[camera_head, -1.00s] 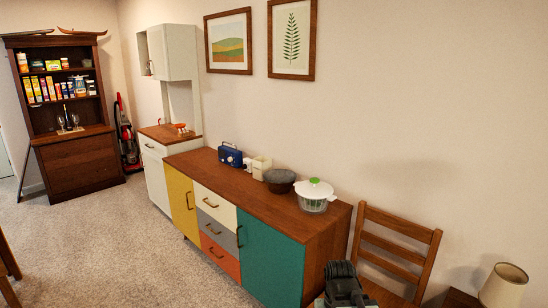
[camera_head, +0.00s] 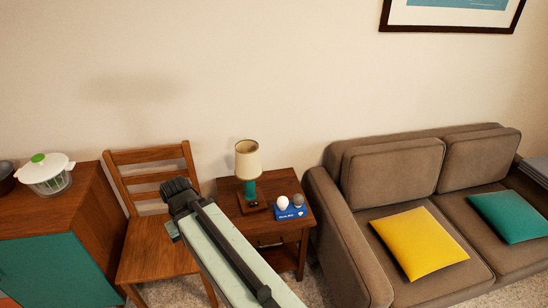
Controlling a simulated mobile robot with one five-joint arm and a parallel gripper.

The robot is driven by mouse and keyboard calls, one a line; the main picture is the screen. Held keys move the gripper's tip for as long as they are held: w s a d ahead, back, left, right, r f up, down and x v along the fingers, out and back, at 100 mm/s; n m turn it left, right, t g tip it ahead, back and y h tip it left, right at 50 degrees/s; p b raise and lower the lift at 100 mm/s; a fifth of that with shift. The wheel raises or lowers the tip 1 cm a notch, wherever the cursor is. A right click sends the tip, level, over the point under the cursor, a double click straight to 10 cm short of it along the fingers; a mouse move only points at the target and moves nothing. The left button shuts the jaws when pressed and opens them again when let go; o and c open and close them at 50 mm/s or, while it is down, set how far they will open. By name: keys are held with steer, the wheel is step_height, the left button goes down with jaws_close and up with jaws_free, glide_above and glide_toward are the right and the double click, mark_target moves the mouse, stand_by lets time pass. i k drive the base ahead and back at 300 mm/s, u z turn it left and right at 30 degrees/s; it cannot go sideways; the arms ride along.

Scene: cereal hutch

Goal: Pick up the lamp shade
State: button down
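The lamp shade (camera_head: 248,160) is a cream, slightly tapered cylinder. It sits upright on a lamp with a teal stem (camera_head: 250,189) and a dark square base, on a small wooden side table (camera_head: 284,226). My gripper (camera_head: 180,192) is at the end of my pale green arm, in front of the wooden chair and to the left of the lamp. It is apart from the shade in the picture. Its fingers are dark and small here, so whether they are open or shut cannot be told.
A wooden chair (camera_head: 150,158) stands left of the side table. A brown sofa (camera_head: 400,172) with yellow and teal cushions stands right of it. A blue card (camera_head: 291,212) and small round items lie beside the lamp. A sideboard with a salad spinner (camera_head: 46,176) is at far left.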

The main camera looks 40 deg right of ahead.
mark_target(248, 167)
steer(key=z, duration=0.9)
steer(key=k, duration=1.35)
steer(key=u, duration=0.4)
steer(key=i, duration=1.2)
steer(key=u, duration=0.95)
steer(key=i, duration=0.95)
steer(key=u, duration=0.25)
steer(key=k, duration=0.85)
steer(key=u, duration=0.2)
steer(key=i, duration=0.85)
steer(key=z, duration=0.1)
